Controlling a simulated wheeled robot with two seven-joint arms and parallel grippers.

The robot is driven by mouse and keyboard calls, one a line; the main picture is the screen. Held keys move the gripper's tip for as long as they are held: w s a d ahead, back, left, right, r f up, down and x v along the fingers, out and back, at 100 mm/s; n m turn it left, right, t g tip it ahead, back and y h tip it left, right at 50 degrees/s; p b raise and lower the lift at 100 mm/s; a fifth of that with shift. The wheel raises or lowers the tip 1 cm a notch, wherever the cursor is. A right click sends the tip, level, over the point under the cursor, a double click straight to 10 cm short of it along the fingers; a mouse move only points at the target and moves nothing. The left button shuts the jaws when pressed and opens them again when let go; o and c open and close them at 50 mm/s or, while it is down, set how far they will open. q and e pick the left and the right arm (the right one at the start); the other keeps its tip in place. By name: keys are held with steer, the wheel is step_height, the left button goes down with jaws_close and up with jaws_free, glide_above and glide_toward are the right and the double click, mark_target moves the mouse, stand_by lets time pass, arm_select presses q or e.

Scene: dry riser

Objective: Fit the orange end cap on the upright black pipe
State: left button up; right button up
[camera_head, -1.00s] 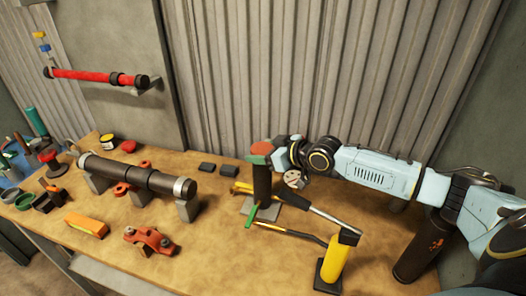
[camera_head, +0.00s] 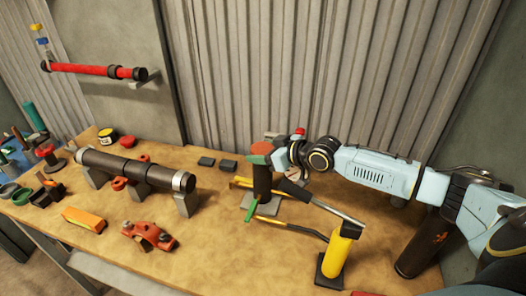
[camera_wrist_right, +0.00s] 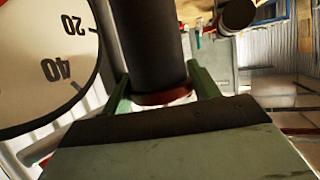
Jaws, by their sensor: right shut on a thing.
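The upright black pipe (camera_head: 262,183) stands on a grey plate on the bench, and its dark shaft fills the upper middle of the right wrist view (camera_wrist_right: 150,40). The orange end cap (camera_head: 261,147) is at the pipe's top end. In the right wrist view the cap (camera_wrist_right: 165,97) shows as a reddish rim at the pipe's end. My right gripper (camera_head: 268,150) comes in from the right, shut on the cap, with one green finger on each side of it. I cannot tell how far the cap sits over the pipe. My left gripper is out of view.
Long-handled tools (camera_head: 290,229) lie close around the pipe's foot. A yellow upright cylinder (camera_head: 338,257) stands in front right. A horizontal black pipe (camera_head: 135,168) rests on supports at left. A large dial (camera_wrist_right: 45,60) fills the wrist view's left.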

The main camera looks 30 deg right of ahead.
steer(key=shift+a+f, duration=0.2)
steer(key=o, duration=1.2)
steer(key=shift+s+a+r, duration=0.1)
steer(key=shift+s+a, duration=0.05)
steer(key=shift+d, duration=0.2)
